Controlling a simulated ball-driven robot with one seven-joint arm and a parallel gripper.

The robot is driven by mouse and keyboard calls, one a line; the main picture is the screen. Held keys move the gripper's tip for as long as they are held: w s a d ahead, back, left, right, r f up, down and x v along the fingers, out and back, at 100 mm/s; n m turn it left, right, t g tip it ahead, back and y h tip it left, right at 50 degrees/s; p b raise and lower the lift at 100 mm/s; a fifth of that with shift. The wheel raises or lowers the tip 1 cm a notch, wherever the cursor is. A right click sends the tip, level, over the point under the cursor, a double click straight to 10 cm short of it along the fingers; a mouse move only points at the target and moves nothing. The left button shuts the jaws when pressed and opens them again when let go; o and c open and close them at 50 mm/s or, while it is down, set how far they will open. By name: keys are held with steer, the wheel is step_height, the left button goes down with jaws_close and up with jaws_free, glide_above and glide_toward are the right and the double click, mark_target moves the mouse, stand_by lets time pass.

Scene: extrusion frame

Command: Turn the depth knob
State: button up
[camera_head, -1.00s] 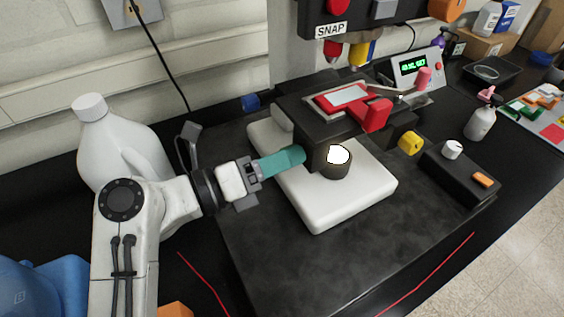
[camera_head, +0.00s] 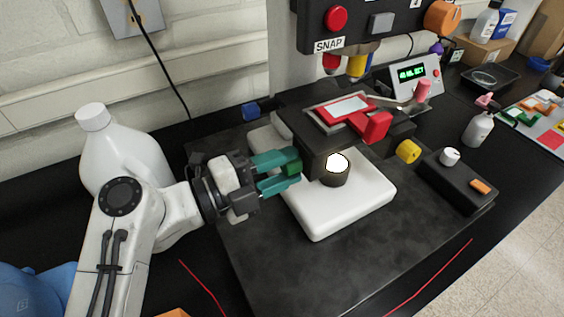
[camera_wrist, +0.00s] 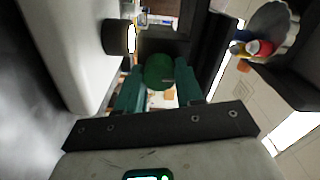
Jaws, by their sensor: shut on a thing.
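The depth knob is a dark green round knob (camera_head: 292,168) on the left side of the dark microscope-like stage (camera_head: 312,138). In the wrist view the knob (camera_wrist: 159,70) sits between the two teal fingers. My gripper (camera_head: 290,169) reaches in from the left, one finger above the knob and one below in the head view, and is shut on it. The wrist view shows the gripper (camera_wrist: 159,82) with a finger on each side of the knob. The knob's far side is hidden.
A white base (camera_head: 345,210) lies under the stage, with a lit round lamp (camera_head: 337,163). A red clamp (camera_head: 374,127) and a yellow knob (camera_head: 408,151) are to the right. A black control box (camera_head: 458,180) stands farther right. A large white jug (camera_head: 120,150) is behind my arm.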

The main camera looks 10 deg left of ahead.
steer(key=n+p, duration=0.1)
steer(key=n, duration=0.2)
steer(key=shift+r+n+p, duration=0.1)
steer(key=shift+n+p, duration=0.25)
steer(key=shift+n, duration=0.05)
steer(key=n+p, duration=0.4)
steer(key=n, duration=0.3)
steer(key=shift+n+p, duration=0.3)
steer(key=shift+n, duration=0.3)
steer(key=o, duration=1)
steer(key=shift+w, duration=0.1)
steer(key=shift+a, duration=0.15)
steer(key=shift+b+v, duration=1.75)
steer(key=shift+v, duration=3.6)
